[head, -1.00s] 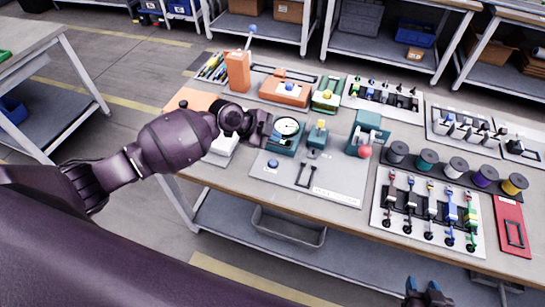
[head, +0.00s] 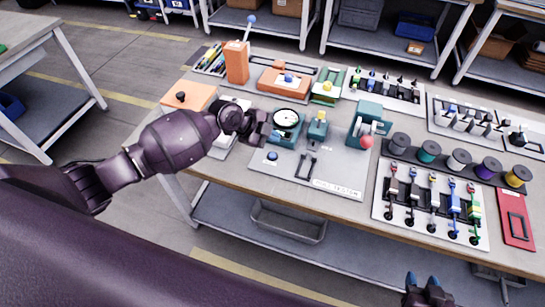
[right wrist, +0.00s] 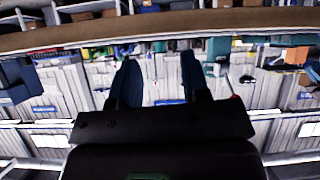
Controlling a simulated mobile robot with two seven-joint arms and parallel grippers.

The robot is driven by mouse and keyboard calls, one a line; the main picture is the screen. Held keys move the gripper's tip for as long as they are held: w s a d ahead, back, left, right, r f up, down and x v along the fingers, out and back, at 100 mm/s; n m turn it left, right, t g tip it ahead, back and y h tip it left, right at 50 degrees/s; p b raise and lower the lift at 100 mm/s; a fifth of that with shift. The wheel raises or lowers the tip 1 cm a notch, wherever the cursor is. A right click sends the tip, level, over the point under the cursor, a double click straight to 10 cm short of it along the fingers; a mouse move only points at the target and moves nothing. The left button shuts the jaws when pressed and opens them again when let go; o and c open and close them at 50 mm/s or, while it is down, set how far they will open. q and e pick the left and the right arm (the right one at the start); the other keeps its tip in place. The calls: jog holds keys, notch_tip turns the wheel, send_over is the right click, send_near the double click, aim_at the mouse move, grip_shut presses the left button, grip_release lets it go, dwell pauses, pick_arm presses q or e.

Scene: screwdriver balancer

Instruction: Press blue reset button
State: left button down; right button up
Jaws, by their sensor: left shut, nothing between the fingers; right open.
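A blue button (head: 272,156) sits at the front left of a grey tester plate (head: 338,172) on the bench in the head view. My left gripper (head: 267,132) is shut and empty, just behind and above the button in the picture, beside the round gauge (head: 287,118). A gap shows between the fingers and the button; their height above the plate is hard to tell. My right gripper (head: 424,281) is open and empty in front of the bench's front edge. Its two dark fingers also show spread apart in the right wrist view (right wrist: 161,82).
An orange box (head: 198,95) and white block stand near the left arm. Spools (head: 459,160) and a screwdriver rack (head: 428,205) are right.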

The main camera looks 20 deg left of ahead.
pick_arm(q)
jog(key=b, duration=0.3)
send_over(272, 156)
notch_tip(272, 156, down, 4)
jog(key=shift+f, duration=0.7)
dwell(0.4)
dwell(0.3)
